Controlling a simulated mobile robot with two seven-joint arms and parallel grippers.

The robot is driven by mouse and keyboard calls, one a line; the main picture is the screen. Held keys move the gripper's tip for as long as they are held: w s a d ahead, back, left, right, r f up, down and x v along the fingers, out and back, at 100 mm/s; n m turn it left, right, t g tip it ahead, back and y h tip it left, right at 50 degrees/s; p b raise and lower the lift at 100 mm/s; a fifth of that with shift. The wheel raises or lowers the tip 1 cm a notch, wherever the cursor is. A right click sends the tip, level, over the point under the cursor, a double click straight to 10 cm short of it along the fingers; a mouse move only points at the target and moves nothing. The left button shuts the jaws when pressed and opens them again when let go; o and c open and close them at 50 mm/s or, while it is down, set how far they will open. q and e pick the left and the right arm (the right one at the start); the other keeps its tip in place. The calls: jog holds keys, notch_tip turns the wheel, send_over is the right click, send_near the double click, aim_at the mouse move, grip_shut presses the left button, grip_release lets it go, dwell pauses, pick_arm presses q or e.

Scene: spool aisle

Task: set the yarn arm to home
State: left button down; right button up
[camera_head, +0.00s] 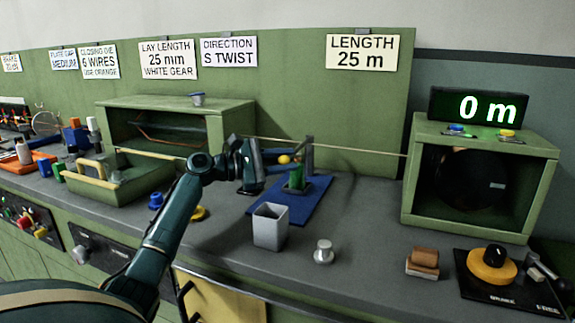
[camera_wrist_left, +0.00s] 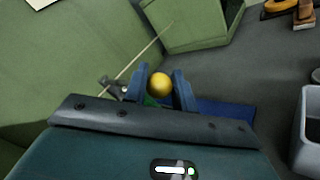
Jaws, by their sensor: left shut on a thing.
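The yarn arm's yellow ball knob (camera_head: 284,159) is just beyond my left gripper (camera_head: 268,170), above a green block (camera_head: 297,179) on a blue plate (camera_head: 318,192). In the left wrist view the yellow knob (camera_wrist_left: 160,85) sits between the two blue fingers of my left gripper (camera_wrist_left: 158,94), which is shut on it. A grey upright post (camera_head: 309,153) stands on the plate beside the knob. Most of the arm below the knob is hidden by the gripper. My right gripper is not in view.
A taut line (camera_head: 345,147) runs behind the post to the green housing (camera_head: 410,180) under the "0 m" display (camera_head: 480,107). A grey square cup (camera_head: 270,226) and a metal knob (camera_head: 323,252) stand in front. A green tray (camera_head: 120,184) is at left.

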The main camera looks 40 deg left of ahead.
pick_arm(q)
jog(key=shift+a+f, duration=0.15)
jog(key=shift+a, duration=0.05)
jog(key=c, duration=1.2)
grip_release()
jog(key=shift+w+a, duration=0.1)
jog(key=shift+o, duration=0.2)
jog(key=v, duration=1.3)
